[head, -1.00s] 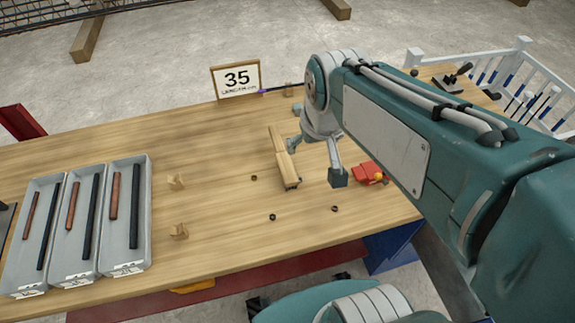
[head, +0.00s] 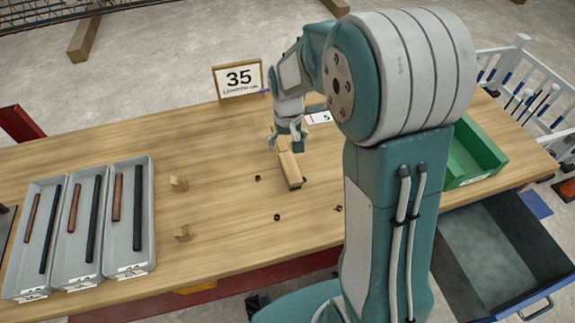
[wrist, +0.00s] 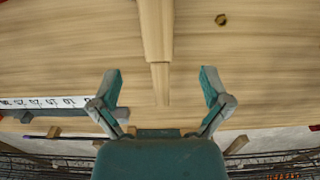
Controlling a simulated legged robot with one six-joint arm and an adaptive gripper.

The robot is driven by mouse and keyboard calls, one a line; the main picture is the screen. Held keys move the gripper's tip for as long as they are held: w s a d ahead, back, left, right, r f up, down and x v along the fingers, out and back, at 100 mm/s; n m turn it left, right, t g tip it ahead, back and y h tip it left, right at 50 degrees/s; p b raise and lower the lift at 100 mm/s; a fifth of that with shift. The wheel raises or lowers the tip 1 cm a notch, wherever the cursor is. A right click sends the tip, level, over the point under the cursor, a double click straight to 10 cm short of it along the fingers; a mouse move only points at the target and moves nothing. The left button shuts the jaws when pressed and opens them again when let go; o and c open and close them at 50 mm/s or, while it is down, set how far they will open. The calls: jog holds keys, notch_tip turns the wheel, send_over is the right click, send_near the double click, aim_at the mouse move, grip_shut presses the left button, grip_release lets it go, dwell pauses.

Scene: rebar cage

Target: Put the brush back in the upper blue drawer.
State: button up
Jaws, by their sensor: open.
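The brush (head: 289,166) is a pale wooden block with a narrower handle, lying on the workbench with dark bristles showing at its near end. My gripper (head: 286,143) is over the handle end at the far side of the block. In the wrist view the brush (wrist: 155,30) points between the two fingers (wrist: 160,78), which are spread wide with a gap on each side of the handle. The drawer (head: 500,262) is dark blue and stands pulled out at the lower right, its visible floor empty. My arm hides part of it.
A green tray (head: 472,158) stands on the bench at the right. Grey trays (head: 130,215) with rods are at the left. A sign (head: 238,79) stands at the back edge. A measuring strip (wrist: 50,102) lies near the gripper.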

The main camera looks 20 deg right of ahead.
aim_at(289, 162)
notch_tip(289, 162, down, 8)
jog(key=shift+d+f, duration=0.1)
grip_shut()
dwell(0.5)
